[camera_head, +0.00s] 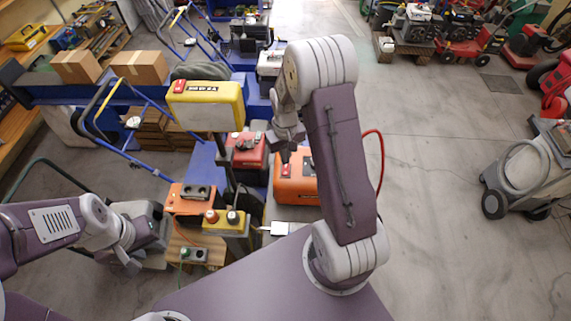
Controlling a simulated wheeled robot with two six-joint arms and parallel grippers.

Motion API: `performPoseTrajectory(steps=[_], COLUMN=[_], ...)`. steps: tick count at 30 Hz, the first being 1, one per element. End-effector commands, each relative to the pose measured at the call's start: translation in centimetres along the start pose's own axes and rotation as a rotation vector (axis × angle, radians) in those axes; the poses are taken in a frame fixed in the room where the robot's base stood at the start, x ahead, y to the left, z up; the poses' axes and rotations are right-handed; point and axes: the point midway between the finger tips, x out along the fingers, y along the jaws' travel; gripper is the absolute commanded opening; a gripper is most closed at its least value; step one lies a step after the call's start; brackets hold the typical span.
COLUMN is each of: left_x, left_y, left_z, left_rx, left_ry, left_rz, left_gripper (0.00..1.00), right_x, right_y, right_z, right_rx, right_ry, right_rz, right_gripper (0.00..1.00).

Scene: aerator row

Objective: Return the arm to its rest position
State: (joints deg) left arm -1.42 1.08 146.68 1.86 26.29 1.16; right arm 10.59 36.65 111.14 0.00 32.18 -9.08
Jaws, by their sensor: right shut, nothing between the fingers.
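My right arm stands at the middle of the head view, with its elbow raised and its forearm bent down to the left. My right gripper (285,158) is shut and empty, pointing down in front of the red and orange machines. My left arm reaches in from the left edge. My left gripper (131,266) hangs low beside a grey machine; its fingers are too small and dark to tell open from shut.
A yellow machine (207,104), a red machine (246,152) and an orange machine (297,182) stand close around my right gripper. Cardboard boxes (139,67) sit on the blue bench at left. A grey machine (528,180) stands far right. The floor (440,130) between is clear.

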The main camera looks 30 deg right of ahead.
Motion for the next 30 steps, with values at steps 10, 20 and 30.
performPoseTrajectory(steps=[10,20,30], left_x=[-0.6,1.8,17.5], left_y=[0.0,0.0,-0.3], left_z=[-0.1,0.2,1.8], left_rx=[0.000,0.000,0.000], left_ry=[0.000,0.001,-0.001], left_rz=[0.000,0.000,0.000], left_gripper=[0.36,0.36,0.36], right_x=[-0.8,1.1,8.2], right_y=[0.0,-0.6,-6.8], right_z=[0.0,-0.5,6.4], right_rx=[0.000,-0.017,-0.118], right_ry=[-0.001,0.018,0.160], right_rz=[0.000,0.003,-0.004], right_gripper=[0.00,0.00,0.00])
